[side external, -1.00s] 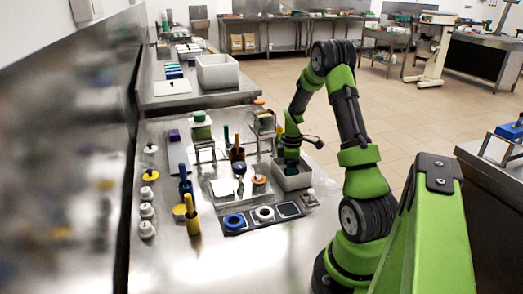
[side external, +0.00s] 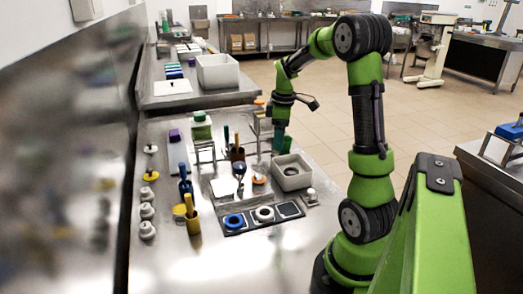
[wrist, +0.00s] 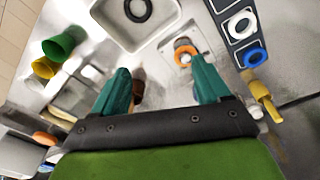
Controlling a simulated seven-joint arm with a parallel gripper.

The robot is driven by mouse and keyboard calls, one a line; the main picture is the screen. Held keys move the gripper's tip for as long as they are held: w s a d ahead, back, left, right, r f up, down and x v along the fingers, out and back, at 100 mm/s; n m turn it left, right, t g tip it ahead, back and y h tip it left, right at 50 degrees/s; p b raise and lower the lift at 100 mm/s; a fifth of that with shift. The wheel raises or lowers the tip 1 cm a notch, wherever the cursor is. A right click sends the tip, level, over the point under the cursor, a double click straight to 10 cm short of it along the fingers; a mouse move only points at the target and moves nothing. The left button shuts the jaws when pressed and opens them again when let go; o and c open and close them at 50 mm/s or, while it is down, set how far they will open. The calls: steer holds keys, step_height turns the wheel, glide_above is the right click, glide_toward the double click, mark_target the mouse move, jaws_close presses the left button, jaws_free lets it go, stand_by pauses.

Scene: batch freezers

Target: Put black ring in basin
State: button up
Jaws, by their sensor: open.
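The black ring (wrist: 138,9) lies inside the white basin (wrist: 167,12), seen from above in the wrist view. In the side view the basin (side external: 305,182) stands at the right of the steel table, and the dark ring (side external: 291,171) shows on its floor. My gripper (wrist: 160,90) is open and empty, its two teal fingers apart, with the basin ahead of the fingertips in the wrist view. In the side view my gripper (side external: 279,145) is raised above the table, behind the basin.
A dark tray (side external: 238,230) holds a blue ring (side external: 233,221) and a white ring (side external: 264,213). An orange ring (wrist: 185,48) lies near the basin. Yellow (side external: 192,215) and blue (side external: 185,182) upright tools and several white knobs stand at left. Bare table lies in front.

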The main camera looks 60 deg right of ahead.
steer(key=w+a+r+m+t, duration=0.2)
steer(key=a+r, duration=0.3)
steer(key=a, duration=0.7)
steer(key=s+a+r+m+t+y, duration=0.1)
steer(key=s+a+m+t, duration=0.1)
steer(key=a, duration=0.7)
steer(key=s+a+r+m+t+y, duration=0.1)
steer(key=s+a+r+m+t, duration=0.1)
steer(key=s+a, duration=0.3)
steer(key=a+m, duration=0.1)
steer(key=a, duration=0.3)
steer(key=shift+s+a+r, duration=0.2)
steer(key=shift+s+a, duration=0.05)
steer(key=shift+a, duration=0.15)
